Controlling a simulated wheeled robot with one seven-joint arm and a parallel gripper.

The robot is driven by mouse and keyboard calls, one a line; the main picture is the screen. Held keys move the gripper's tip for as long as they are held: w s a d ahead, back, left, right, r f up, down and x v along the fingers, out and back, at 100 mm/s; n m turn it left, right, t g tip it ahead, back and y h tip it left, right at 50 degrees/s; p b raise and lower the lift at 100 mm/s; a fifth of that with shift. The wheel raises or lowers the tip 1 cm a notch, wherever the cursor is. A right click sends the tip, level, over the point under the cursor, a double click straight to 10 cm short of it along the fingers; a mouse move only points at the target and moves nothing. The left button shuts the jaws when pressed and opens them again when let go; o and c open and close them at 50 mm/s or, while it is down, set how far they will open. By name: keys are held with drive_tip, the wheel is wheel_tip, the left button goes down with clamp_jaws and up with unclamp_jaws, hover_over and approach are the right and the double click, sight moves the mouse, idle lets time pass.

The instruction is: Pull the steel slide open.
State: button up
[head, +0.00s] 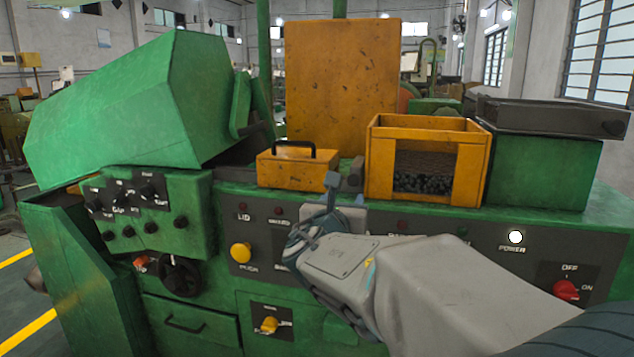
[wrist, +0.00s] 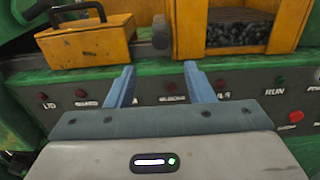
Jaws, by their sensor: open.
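A grey steel part with a dark round knob (head: 355,173), which looks like the steel slide, sits between the two orange boxes on the green machine. In the wrist view the knob (wrist: 160,32) shows above and beyond the fingertips, roughly centred between them. My gripper (head: 345,190) is open and empty, its two blue-grey fingers pointing at the machine. In the wrist view the gripper (wrist: 158,70) is apart from the knob. My gripper and arm hide part of the panel and the plate below the knob.
A small orange box with a black handle (head: 293,167) stands left of the knob. A larger orange bin (head: 381,160) with dark pellets stands close right. A dark steel tray (head: 545,118) lies on a green block at right. Buttons and a red switch (head: 566,290) line the front panel.

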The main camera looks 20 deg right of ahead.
sight(353, 181)
drive_tip(key=p+x, duration=0.1)
drive_tip(key=x, duration=1.2)
drive_tip(key=shift+w+d, duration=0.15)
drive_tip(key=shift+d, duration=0.05)
drive_tip(key=shift+c, duration=0.3)
